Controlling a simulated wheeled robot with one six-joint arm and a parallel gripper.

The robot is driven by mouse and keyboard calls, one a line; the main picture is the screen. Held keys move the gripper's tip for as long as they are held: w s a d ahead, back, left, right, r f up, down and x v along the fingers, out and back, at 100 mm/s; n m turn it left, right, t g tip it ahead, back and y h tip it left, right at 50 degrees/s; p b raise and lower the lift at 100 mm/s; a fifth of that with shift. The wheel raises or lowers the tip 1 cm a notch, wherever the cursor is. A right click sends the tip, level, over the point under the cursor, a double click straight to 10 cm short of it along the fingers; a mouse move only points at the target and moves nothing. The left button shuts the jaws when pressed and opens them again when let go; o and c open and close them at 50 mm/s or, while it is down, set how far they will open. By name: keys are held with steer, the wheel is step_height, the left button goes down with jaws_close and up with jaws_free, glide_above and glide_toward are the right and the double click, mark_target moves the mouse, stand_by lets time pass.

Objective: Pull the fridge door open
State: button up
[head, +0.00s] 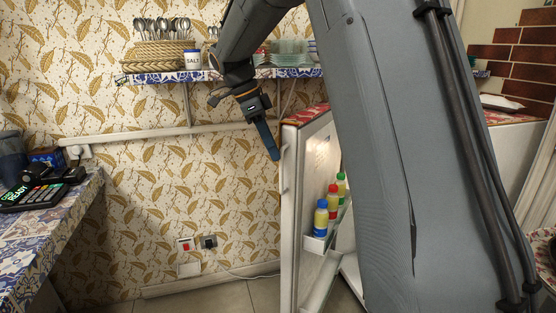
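The fridge door (290,215) stands open in the middle of the head view, seen nearly edge-on. My gripper (272,150) is just left of the top of the door, pointing down. Its fingertips are beside the door's outer edge; I cannot tell if they touch it. Only one finger shows clearly, so its opening is unclear. My arm hides most of the fridge body.
A wall shelf (160,78) with spoons, a salt jar (192,59) and dishes hangs behind my gripper. A tiled counter (40,225) with a card terminal (38,195) stands at left. The floor (215,300) left of the door is clear, apart from a cable.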

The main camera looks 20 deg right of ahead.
steer(key=shift+a+r, duration=0.2)
steer(key=shift+r, duration=0.35)
steer(key=shift+c, duration=0.2)
